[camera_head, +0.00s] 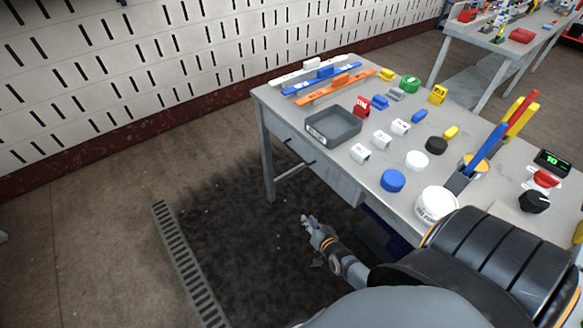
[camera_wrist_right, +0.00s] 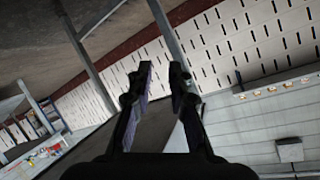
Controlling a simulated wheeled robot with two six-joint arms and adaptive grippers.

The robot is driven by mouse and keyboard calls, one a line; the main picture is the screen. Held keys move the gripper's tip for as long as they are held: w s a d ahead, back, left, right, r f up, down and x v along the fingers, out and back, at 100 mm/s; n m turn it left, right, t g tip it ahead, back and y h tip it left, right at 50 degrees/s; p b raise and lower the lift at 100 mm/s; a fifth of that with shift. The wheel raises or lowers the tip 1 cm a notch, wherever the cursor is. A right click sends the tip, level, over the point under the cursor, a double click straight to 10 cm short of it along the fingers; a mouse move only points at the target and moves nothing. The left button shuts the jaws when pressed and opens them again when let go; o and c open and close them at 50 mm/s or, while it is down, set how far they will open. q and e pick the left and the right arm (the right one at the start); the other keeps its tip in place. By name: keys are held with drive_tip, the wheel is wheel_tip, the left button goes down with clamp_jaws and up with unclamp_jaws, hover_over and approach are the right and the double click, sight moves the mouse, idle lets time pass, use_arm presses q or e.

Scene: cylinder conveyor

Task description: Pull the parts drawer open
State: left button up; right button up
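The parts drawer (camera_head: 338,181) is a grey front under the near-left edge of the grey workbench (camera_head: 281,110). It looks closed. A dark bar handle (camera_head: 300,166) stands off the front. My right gripper (camera_head: 312,240) is low over the dark floor mat, below and apart from the handle. In the right wrist view its two dark fingers (camera_wrist_right: 161,75) stand apart with nothing between them. My left gripper is not in view.
A grey tray (camera_head: 318,136), blocks, caps and a white tub (camera_head: 436,203) stand on the bench. A bench leg (camera_head: 266,160) is left of the drawer. A floor grate (camera_head: 188,268) lies at left. Open floor lies left of the bench.

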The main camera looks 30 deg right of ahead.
drive_tip(key=w+d+r+m+t+h+b, duration=0.2)
drive_tip(key=w+r+m+t+b, duration=0.4)
drive_tip(key=r, duration=0.5)
drive_tip(key=m+h+p, duration=0.1)
approach(295, 152)
drive_tip(key=shift+t, duration=0.4)
drive_tip(key=x, duration=0.6)
drive_tip(key=f+x, duration=0.1)
drive_tip(key=x, duration=0.2)
drive_tip(key=shift+d+f, duration=0.15)
drive_tip(key=shift+w+d+b, duration=0.1)
drive_tip(key=shift+w+b, duration=0.2)
drive_tip(key=shift+w, duration=0.25)
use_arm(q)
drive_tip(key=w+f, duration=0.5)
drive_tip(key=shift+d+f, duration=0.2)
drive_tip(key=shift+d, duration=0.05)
use_arm(e)
drive_tip(key=shift+c, duration=0.2)
clamp_jaws()
